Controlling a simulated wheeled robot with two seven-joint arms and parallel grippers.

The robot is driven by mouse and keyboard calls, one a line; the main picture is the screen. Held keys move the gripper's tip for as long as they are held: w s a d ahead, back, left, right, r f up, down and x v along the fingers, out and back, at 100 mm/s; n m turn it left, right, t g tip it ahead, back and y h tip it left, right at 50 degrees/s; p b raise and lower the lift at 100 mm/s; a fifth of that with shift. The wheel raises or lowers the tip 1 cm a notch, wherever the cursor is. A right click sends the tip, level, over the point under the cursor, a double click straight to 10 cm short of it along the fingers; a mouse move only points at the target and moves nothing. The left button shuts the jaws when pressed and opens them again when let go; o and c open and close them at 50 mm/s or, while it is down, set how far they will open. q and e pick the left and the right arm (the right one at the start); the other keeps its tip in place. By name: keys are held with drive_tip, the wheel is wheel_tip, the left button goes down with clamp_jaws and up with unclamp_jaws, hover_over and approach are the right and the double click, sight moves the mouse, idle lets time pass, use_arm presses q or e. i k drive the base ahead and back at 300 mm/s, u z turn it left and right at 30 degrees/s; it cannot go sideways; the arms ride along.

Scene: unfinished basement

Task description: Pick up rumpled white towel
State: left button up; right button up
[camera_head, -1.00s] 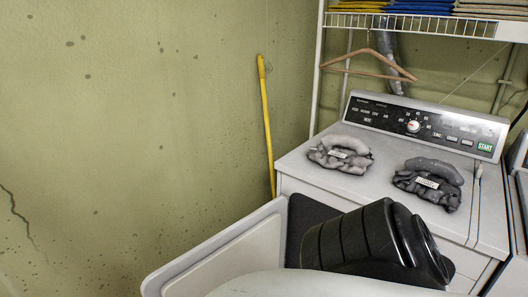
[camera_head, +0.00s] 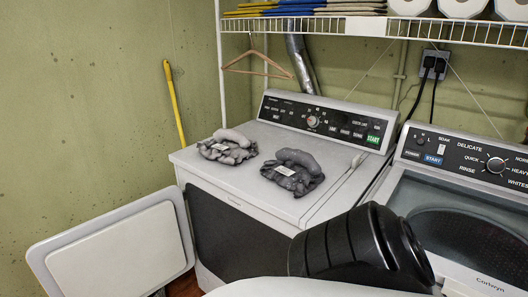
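I see no clearly rumpled white towel in this view. Two crumpled grey bundles with small pale labels lie on top of the left machine: a lighter one (camera_head: 228,146) and a darker one (camera_head: 291,172). Neither gripper shows. A black ribbed arm part of mine stands at the bottom centre-right and hides part of the left machine's front.
The left machine (camera_head: 330,195) has its door (camera_head: 115,250) swung open to the left. A lidded washer (camera_head: 470,215) stands at the right. A wire shelf (camera_head: 350,28) above holds folded cloths (camera_head: 300,8) and white rolls (camera_head: 462,8). A yellow pole (camera_head: 174,103) leans on the wall.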

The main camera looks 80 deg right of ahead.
sight(230, 146)
drive_tip(key=z, duration=0.05)
drive_tip(key=k, duration=0.25)
drive_tip(key=z, duration=1.15)
